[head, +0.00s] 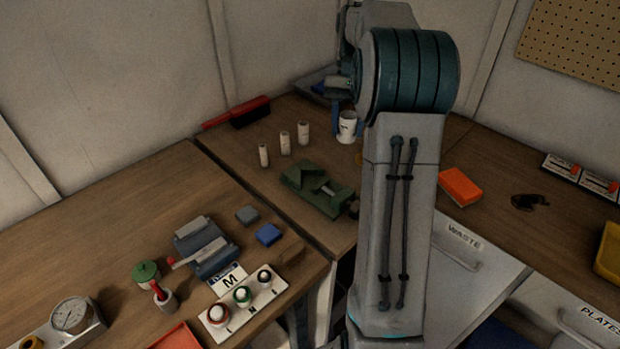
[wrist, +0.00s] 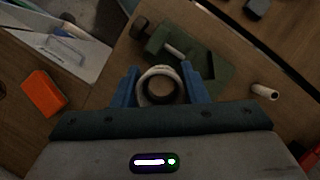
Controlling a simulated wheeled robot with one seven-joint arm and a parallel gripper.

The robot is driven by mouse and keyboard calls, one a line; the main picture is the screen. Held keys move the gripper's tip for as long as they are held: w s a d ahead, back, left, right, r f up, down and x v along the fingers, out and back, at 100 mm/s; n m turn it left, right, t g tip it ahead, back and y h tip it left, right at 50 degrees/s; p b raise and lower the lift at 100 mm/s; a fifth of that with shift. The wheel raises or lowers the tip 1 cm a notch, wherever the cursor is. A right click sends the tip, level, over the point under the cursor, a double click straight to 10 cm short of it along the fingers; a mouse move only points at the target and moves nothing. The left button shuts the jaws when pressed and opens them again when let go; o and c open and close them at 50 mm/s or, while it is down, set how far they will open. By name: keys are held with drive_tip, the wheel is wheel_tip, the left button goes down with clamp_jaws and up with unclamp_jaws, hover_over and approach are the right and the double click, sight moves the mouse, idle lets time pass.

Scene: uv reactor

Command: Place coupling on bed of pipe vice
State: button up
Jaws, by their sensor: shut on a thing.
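The coupling is a short white, open-ended cylinder (head: 347,122) with dark print. In the wrist view it shows end-on as a pale ring (wrist: 144,81). My gripper (head: 346,132) is shut on it, with one blue finger on either side of the ring in the wrist view (wrist: 160,82). The pipe vice is green (head: 308,186) with a grey bar across it and a dark knob at its right end. It lies on the wooden bench, nearer the head camera than the coupling. In the wrist view the vice (wrist: 212,72) shows just beyond the coupling, which is held above the bench.
Several small white cylinders (head: 284,144) stand behind the vice. An orange block (head: 460,186) lies right of my arm. A grey-blue clamp (head: 208,252), a blue block (head: 269,235) and a button panel (head: 243,300) are on the left bench. A red-handled brush lies against the back wall.

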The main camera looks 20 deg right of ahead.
drive_tip(key=w+d+f+n+h+p, duration=0.1)
drive_tip(key=d+f+n+h, duration=0.25)
drive_tip(key=n, duration=0.45)
drive_tip(key=n+p, duration=0.3)
hover_over(312, 183)
drive_tip(key=shift+h, duration=0.25)
wheel_tip(312, 183, down, 8)
drive_tip(key=shift+d+r, duration=0.1)
drive_tip(key=shift+r, duration=0.1)
drive_tip(key=shift+f, duration=2.05)
drive_tip(key=o, duration=0.5)
drive_tip(key=shift+f, duration=0.2)
drive_tip(key=shift+o, duration=1)
drive_tip(key=shift+r, duration=0.15)
